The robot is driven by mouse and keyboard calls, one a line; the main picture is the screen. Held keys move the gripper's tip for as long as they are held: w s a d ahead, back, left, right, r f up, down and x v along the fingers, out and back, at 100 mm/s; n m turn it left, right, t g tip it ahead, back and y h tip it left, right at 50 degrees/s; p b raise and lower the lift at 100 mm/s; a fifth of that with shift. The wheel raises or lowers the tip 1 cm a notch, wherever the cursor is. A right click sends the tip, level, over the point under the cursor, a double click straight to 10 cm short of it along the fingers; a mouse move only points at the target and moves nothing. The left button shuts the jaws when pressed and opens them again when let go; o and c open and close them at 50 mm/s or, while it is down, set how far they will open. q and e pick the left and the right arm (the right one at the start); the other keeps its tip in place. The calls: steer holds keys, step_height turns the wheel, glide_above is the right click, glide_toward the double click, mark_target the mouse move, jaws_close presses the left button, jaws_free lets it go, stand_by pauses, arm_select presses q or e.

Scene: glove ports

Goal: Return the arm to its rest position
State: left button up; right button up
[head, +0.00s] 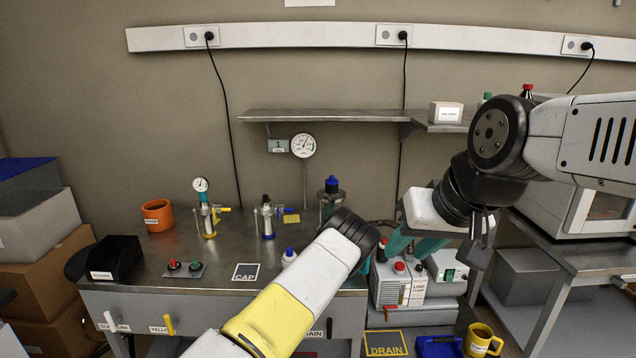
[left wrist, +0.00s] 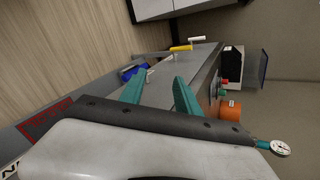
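My left arm (head: 290,300), white with a yellow band, reaches up from the bottom over the front of the steel bench. Its wrist hides most of my left gripper in the head view. In the left wrist view my left gripper (left wrist: 160,92) shows two teal fingers apart with nothing between them, above the bench top. My right arm (head: 600,140) comes in from the right and bends down. My right gripper (head: 415,243) has its teal fingers apart and looks empty, in front of the bench's right end. Its tips are close to my left wrist.
The steel bench (head: 165,265) holds an orange cup (head: 157,215), a black bin (head: 115,258), buttons and valve fittings. A grey box with red knobs (head: 400,285) stands below my right gripper. A yellow mug (head: 481,340) is lower right. A shelf (head: 330,115) is behind.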

arm_select(q)
steer(key=s+d+r+n+h, duration=0.1)
steer(key=s+r+h, duration=0.2)
steer(key=r, duration=0.7)
steer(key=s+r+n+h, duration=0.2)
steer(key=s+r+h, duration=0.2)
steer(key=r, duration=0.6)
steer(key=s+d+r+n+h, duration=0.1)
steer(key=s+r+h, duration=0.2)
steer(key=r, duration=0.8)
steer(key=s+d+r+t+h, duration=0.1)
steer(key=s+r+t+h, duration=0.1)
steer(key=s+r, duration=0.5)
steer(key=s+d+r+t+h, duration=0.1)
steer(key=s+r+t, duration=0.3)
steer(key=s, duration=0.8)
step_height(320, 180, up, 3)
steer(key=shift+s+d+f+h, duration=0.1)
steer(key=shift+s+d+h, duration=0.15)
steer(key=shift+h, duration=0.25)
